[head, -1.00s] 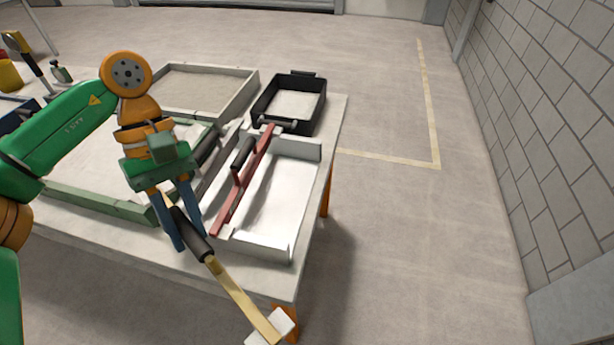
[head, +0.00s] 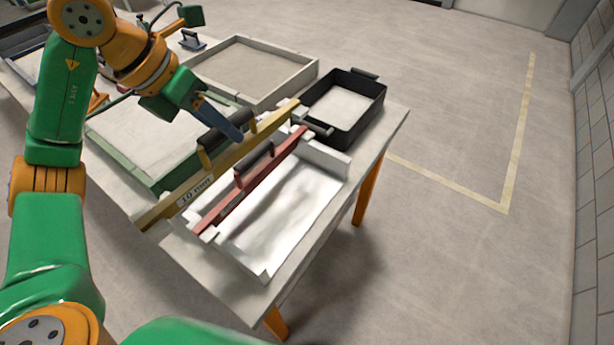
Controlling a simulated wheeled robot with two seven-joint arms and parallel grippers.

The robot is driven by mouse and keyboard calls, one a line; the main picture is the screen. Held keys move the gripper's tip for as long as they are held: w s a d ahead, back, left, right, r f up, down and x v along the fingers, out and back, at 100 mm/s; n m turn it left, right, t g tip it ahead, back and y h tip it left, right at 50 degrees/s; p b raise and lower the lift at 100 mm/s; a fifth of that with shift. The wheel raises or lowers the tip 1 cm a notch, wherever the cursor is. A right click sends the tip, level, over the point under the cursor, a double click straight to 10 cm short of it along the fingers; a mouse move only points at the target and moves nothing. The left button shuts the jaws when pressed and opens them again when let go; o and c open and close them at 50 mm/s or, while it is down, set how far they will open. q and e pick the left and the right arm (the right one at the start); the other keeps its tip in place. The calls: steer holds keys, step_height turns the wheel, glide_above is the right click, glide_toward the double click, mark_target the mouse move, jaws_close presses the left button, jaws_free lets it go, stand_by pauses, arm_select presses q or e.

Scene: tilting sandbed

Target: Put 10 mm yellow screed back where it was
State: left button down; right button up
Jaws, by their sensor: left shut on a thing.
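The yellow screed (head: 175,203) is a long bar with a black handle and a label reading 10 mm. My left gripper (head: 228,128) is shut on its handle. The bar runs from lower left to upper right, roughly parallel to the red screed (head: 215,213) and to its left. It appears over the left side of the white tray (head: 265,270); I cannot tell whether it touches anything. The red screed lies across the white tray. My right gripper is not in view.
A black tray (head: 372,112) stands at the table's far right corner. A grey sandbed frame (head: 285,92) is behind, and a green-edged frame (head: 120,165) is to the left. A small trowel-like tool (head: 192,42) stands at the back. The floor at right is clear.

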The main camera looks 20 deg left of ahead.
arm_select(q)
steer(key=w+d+f+p, duration=0.2)
steer(key=w+d+f, duration=0.1)
steer(key=d+f, duration=0.6)
step_height(320, 180, down, 4)
steer(key=shift+r, duration=0.25)
steer(key=c, duration=0.7)
jaws_free()
steer(key=shift+o, duration=0.2)
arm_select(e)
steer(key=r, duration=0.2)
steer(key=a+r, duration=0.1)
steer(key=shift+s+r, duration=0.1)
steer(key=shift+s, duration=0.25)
arm_select(q)
steer(key=shift+p, duration=0.3)
